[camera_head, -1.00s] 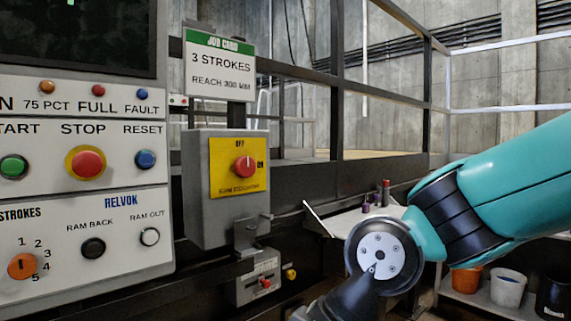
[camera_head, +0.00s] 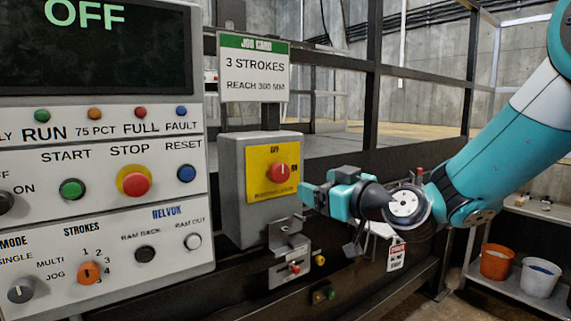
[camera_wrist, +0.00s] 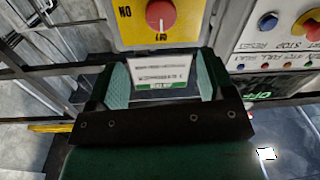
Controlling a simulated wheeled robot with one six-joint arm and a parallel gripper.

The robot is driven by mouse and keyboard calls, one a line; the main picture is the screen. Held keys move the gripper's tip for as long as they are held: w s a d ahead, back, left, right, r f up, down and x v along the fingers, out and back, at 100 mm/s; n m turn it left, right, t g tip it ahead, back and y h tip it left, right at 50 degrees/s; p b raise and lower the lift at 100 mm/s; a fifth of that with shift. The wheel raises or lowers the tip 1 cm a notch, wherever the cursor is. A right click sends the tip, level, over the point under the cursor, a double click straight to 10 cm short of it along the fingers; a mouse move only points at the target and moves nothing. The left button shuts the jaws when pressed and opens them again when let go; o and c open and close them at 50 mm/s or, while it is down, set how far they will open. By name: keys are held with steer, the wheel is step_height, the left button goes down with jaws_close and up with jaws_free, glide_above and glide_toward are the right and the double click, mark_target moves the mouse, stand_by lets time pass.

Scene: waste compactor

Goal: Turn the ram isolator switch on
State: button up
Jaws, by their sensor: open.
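The ram isolator is a grey box (camera_head: 231,190) with a yellow plate (camera_head: 260,184) and a red knob (camera_head: 280,174). The knob's pale mark points up toward OFF; ON is at the plate's right. My gripper (camera_head: 308,194) is just right of the plate in the head view, apart from the knob as far as I can tell. In the wrist view, which is upside down, my gripper (camera_wrist: 162,80) is open and empty. The red knob (camera_wrist: 161,15) is at the top edge there, outside the fingers.
A control panel (camera_head: 100,215) with buttons and an OFF display (camera_head: 95,45) stands left. A job card (camera_head: 253,70) is above the box. A bracket with a small red knob (camera_head: 294,267) is below it. Buckets (camera_head: 540,277) stand on a shelf at right.

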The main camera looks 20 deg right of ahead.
mark_target(283, 174)
steer(key=p+x, duration=0.3)
steer(key=x, duration=0.2)
steer(key=p+x, duration=0.2)
steer(key=x, duration=0.3)
steer(key=shift+w+a+r+p, duration=0.1)
steer(key=shift+a+r+p, duration=0.1)
steer(key=shift+p, duration=0.2)
steer(key=shift+w+a+f, duration=0.15)
steer(key=shift+w+f, duration=0.05)
steer(key=shift+w, duration=0.35)
steer(key=c, duration=0.9)
